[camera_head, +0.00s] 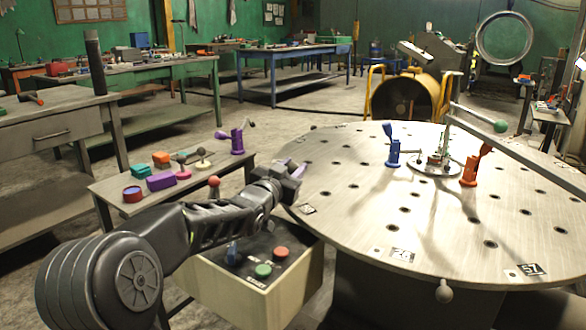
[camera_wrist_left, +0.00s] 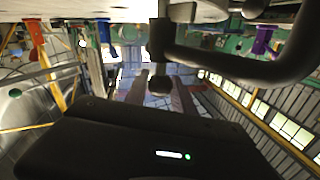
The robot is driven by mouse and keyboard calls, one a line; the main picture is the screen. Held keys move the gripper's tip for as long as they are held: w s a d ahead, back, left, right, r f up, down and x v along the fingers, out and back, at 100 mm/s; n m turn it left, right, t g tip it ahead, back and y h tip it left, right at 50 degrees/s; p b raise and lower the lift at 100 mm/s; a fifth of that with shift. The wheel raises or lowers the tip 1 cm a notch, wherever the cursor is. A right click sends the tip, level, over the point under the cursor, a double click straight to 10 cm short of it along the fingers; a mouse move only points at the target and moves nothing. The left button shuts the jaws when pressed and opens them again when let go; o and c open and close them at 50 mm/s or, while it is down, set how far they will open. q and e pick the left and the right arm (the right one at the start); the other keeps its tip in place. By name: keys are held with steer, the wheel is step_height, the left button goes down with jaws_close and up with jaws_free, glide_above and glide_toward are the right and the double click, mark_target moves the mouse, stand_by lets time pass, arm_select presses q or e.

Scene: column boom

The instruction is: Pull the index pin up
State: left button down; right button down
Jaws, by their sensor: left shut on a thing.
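The round steel table (camera_head: 350,225) has rows of dark holes and number plates near its rim. My left gripper (camera_head: 294,173) is at the table's left edge, beside the control box. In the left wrist view, where the scene looks upside down, my left gripper (camera_wrist_left: 159,92) is shut on a dark vertical pin with a rounded end (camera_wrist_left: 160,78), which I take as the index pin. In the head view my wrist and fingers hide this pin. How far it is raised cannot be told. My right gripper is not in view.
A control box (camera_head: 273,262) with red, green and blue controls stands below my left forearm. Blue (camera_head: 393,152) and orange (camera_head: 469,171) clamps stand on the table. A purple clamp (camera_head: 237,142) and small coloured parts are on the side bench. A thick curved bar (camera_wrist_left: 235,66) runs close to my left gripper.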

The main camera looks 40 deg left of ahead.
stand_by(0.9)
arm_select(q)
step_height(320, 180, up, 4)
steer(key=shift+f+p, duration=0.2)
steer(key=shift+p, duration=0.9)
steer(key=c, duration=1.1)
jaws_free()
steer(key=shift+o, duration=0.2)
steer(key=shift+f, duration=0.1)
steer(key=v, duration=0.7)
steer(key=shift+s+p, duration=0.35)
steer(key=shift+s, duration=0.05)
